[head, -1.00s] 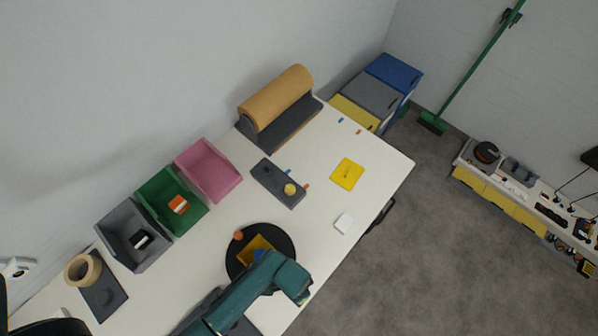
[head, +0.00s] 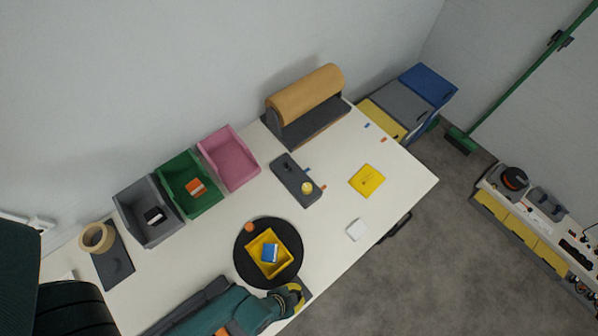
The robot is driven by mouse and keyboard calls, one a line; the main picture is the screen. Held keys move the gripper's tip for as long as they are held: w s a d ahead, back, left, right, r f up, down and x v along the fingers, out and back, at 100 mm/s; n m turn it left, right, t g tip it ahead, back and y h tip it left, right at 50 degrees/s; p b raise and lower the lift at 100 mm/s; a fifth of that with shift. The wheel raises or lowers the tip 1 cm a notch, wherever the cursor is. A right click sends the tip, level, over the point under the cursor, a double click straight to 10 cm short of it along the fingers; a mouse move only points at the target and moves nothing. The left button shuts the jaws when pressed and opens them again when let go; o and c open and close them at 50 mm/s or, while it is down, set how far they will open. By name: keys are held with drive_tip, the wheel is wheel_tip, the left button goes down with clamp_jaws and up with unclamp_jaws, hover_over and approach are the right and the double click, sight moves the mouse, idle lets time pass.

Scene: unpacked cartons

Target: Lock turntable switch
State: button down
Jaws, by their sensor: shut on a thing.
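A round black turntable (head: 245,268) lies on the white table in the head view. A small orange piece (head: 249,227) is at its upper left edge. A yellow bin (head: 257,247) with a blue-and-white item (head: 270,253) inside stands on it.
Grey (head: 135,204), green (head: 178,181) and pink (head: 228,159) bins line the back. A brown roll on a dark stand (head: 305,95) is beyond them. A dark block (head: 296,180), yellow pad (head: 366,181) and white square (head: 357,230) lie on the table.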

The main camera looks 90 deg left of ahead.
drive_tip(key=shift+s+d+f+t+y+b, duration=0.15)
drive_tip(key=shift+f+t+y+b, duration=0.15)
drive_tip(key=shift+t+b, duration=0.3)
drive_tip(key=shift+r+b, duration=0.15)
drive_tip(key=shift+b, duration=0.4)
drive_tip(key=shift+t+y, duration=0.3)
drive_tip(key=c, duration=1)
unclamp_jaws()
drive_tip(key=shift+c, duration=0.2)
